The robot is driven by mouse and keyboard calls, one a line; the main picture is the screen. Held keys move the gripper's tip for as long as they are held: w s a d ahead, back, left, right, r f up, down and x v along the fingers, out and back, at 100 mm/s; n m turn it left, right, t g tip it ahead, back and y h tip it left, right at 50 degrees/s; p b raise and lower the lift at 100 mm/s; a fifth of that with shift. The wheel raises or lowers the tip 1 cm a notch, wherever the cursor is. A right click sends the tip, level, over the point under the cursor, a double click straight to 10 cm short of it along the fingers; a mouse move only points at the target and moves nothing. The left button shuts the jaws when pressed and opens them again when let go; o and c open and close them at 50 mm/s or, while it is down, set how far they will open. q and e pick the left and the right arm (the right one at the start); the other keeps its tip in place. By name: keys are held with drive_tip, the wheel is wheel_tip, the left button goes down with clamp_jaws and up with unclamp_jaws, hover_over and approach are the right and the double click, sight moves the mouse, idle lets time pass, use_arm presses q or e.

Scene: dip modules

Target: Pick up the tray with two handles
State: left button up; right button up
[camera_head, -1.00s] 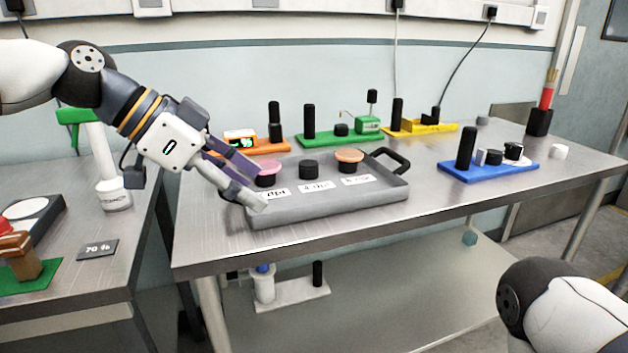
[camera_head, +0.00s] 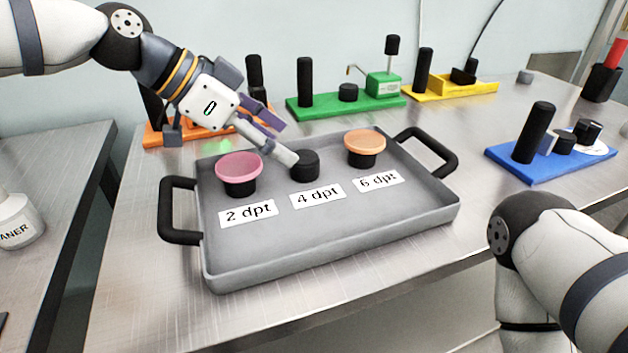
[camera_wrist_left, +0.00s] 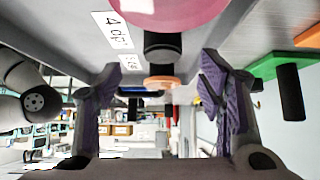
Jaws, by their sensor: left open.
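The grey tray (camera_head: 320,240) lies on the metal table, with a black handle (camera_head: 180,210) at its left end and another black handle (camera_head: 430,152) at its right end. It holds a pink-topped black holder (camera_head: 239,172), a bare black holder (camera_head: 305,166) and an orange-topped black holder (camera_head: 365,148), behind labels 2, 4 and 6 dpt. My left gripper (camera_head: 285,142) is over the tray's back edge, close to the bare holder; contact cannot be told. In the left wrist view its purple-padded fingers (camera_wrist_left: 165,105) are wide apart with nothing clamped. My right gripper is out of view; only its arm shows.
Behind the tray stand an orange base (camera_head: 165,133), a green base (camera_head: 330,108) and a yellow base (camera_head: 455,87) with black posts. A blue base (camera_head: 550,158) with black parts is at the right. The table's front is clear.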

sight(302, 157)
use_arm(q)
drive_tip(key=x, duration=0.5)
drive_tip(key=shift+w+f, duration=0.15)
clamp_jaws()
